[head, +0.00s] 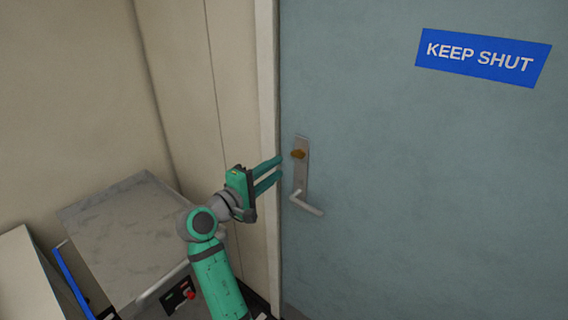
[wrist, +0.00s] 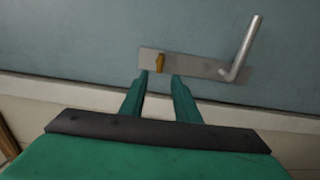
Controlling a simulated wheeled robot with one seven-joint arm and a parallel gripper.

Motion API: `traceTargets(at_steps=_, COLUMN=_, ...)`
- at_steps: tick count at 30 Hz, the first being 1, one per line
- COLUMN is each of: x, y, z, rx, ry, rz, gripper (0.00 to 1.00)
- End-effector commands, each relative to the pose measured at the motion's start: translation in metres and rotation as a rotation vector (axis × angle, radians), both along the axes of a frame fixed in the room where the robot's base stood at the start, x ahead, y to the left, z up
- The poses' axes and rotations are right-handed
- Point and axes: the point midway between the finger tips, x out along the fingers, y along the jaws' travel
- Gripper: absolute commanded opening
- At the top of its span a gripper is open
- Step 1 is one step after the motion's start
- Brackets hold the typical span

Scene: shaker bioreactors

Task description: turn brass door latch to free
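A brass latch (head: 298,154) sits near the top of a grey metal plate (head: 303,174) on a blue-grey door (head: 420,170). A silver lever handle (head: 307,205) sticks out at the plate's lower end. My gripper (head: 281,167) is just left of the plate in the head view, its two green fingers apart and empty. In the wrist view the brass latch (wrist: 160,62) stands ahead of my open fingers (wrist: 160,74), between their lines. The gap between fingertips and latch is hard to judge. The lever (wrist: 245,48) is to the right there.
A blue "KEEP SHUT" sign (head: 483,57) is on the upper door. The pale door frame (head: 266,120) runs along the door's left edge. A grey-topped bench or cabinet (head: 130,230) with a red knob (head: 190,294) stands at the lower left. The space before the door's right part looks clear.

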Motion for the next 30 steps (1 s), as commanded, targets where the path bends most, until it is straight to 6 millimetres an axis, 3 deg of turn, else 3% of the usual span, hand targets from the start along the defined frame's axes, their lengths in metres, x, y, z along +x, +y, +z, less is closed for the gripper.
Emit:
traceTargets(at_steps=7, x=-0.018, y=0.013, z=-0.001, rx=0.0, ry=0.001, rz=0.0, gripper=0.29)
traceTargets(at_steps=20, x=-0.019, y=0.014, z=-0.007, rx=0.003, ry=0.004, rz=0.008, gripper=0.29)
traceTargets(at_steps=23, x=-0.021, y=0.014, z=-0.03, rx=0.019, ry=0.013, rz=0.038, gripper=0.29)
traceTargets(at_steps=30, x=-0.039, y=0.013, z=-0.13, rx=0.121, ry=0.041, rz=0.172, gripper=0.29)
